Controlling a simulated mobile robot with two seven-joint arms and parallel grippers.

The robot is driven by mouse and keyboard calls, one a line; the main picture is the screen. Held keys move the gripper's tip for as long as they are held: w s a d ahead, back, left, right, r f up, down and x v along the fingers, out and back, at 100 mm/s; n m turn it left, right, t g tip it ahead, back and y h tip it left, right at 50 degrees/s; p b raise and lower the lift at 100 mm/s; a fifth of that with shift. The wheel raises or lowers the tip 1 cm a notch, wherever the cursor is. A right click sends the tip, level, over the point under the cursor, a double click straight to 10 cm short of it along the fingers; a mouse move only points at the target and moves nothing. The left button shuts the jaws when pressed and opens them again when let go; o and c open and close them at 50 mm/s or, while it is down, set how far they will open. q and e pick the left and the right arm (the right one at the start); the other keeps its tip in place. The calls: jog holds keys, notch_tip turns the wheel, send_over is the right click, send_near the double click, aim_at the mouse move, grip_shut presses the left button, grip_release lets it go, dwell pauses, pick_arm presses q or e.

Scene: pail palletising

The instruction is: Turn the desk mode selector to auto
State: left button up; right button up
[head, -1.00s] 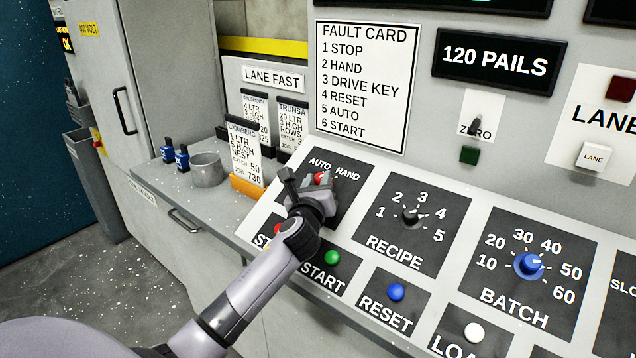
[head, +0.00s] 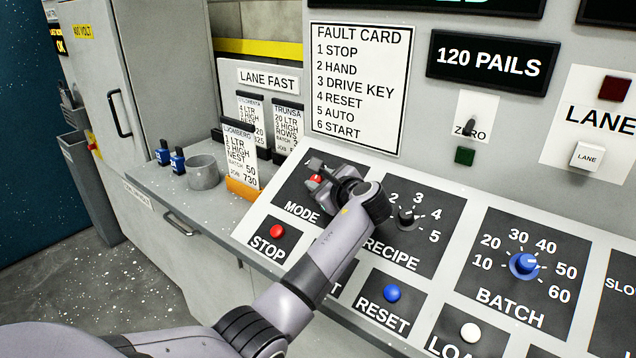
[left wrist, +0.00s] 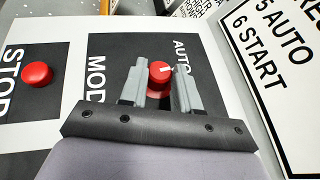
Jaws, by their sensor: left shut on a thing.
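The red mode selector knob (head: 316,179) sits on the dark MODE panel (head: 303,208) of the sloped desk. In the left wrist view the knob (left wrist: 159,74) lies between the two grey fingers, and its white pointer mark is on the side toward the AUTO label (left wrist: 181,57). My left gripper (head: 328,176) is shut on the knob, its wrist leaning in from the right. In the head view the gripper hides the AUTO and HAND labels; the HAND label is not visible in the wrist view. My right gripper is not in view.
The STOP button (head: 277,231) is close at lower left, the RECIPE knob (head: 406,217) close at right. The RESET button (head: 392,293) is below. My arm covers most of the START panel. The fault card (head: 359,88) stands on the wall behind.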

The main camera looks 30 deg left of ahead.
pick_arm(q)
jog(key=n+g, duration=0.2)
jog(key=g, duration=0.1)
jog(key=shift+w+d+r+n, duration=0.1)
jog(key=shift+w+n, duration=0.15)
jog(key=shift+n, duration=0.15)
jog(key=shift+w+n+g+b, duration=0.1)
jog(key=shift+n+g+b, duration=0.45)
jog(key=shift+n+g, duration=0.2)
jog(key=shift+n+g+h, duration=0.4)
jog(key=shift+n+g, duration=0.05)
jog(key=shift+g, duration=0.2)
jog(key=o, duration=1.1)
jog(key=shift+c, duration=0.2)
jog(key=shift+r, duration=0.1)
jog(key=b+v, duration=0.1)
jog(key=v, duration=0.6)
jog(key=shift+d, duration=0.1)
